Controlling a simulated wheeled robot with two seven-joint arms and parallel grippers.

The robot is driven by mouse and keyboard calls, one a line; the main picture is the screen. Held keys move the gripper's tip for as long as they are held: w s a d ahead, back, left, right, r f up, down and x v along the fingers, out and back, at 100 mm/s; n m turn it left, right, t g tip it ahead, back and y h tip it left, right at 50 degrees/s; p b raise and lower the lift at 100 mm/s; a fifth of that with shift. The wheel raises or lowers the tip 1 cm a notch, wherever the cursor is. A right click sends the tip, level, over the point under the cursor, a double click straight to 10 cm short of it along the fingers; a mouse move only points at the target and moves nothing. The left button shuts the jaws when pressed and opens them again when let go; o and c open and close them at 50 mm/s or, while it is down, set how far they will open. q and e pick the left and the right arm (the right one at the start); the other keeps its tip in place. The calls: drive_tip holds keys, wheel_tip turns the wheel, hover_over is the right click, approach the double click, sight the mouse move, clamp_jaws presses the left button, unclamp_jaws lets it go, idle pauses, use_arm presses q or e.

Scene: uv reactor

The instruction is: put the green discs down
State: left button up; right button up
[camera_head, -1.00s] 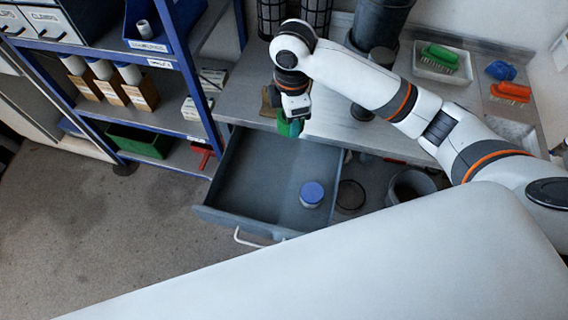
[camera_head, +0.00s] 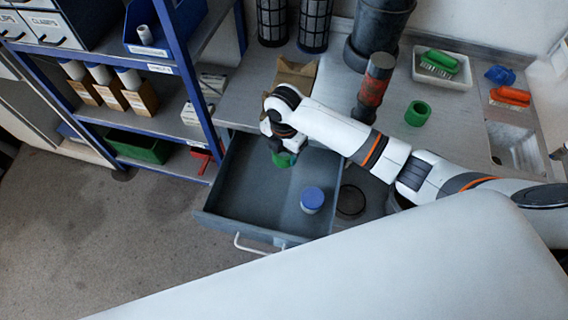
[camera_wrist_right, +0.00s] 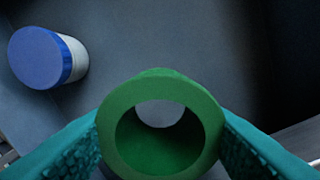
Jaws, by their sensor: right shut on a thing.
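My right gripper (camera_head: 279,150) hangs over the open drawer and is shut on a green disc (camera_head: 285,160). In the right wrist view the held green disc (camera_wrist_right: 112,128) is a thick ring with an open centre, clasped between the teal finger pads. A second green edge shows behind its top, so I cannot tell whether it is one piece or more. The drawer floor shows below it; the gap is hard to judge. Another green ring (camera_head: 418,113) stands on the counter. My left gripper is not in view.
A blue-lidded white jar (camera_head: 312,199) stands in the drawer (camera_head: 245,190), right of the held disc; it also shows in the wrist view (camera_wrist_right: 45,58). A red-and-black cylinder (camera_head: 372,88), brush tray (camera_head: 442,66) and brown box (camera_head: 297,73) are on the counter. The drawer's left part is clear.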

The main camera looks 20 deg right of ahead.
sight(284, 170)
drive_tip(key=shift+f, duration=3.35)
drive_tip(key=shift+f+b, duration=0.1)
drive_tip(key=shift+b, duration=0.2)
drive_tip(key=o, duration=1)
drive_tip(key=shift+c, duration=0.2)
wheel_tip(284, 170, up, 12)
drive_tip(key=shift+p, duration=0.45)
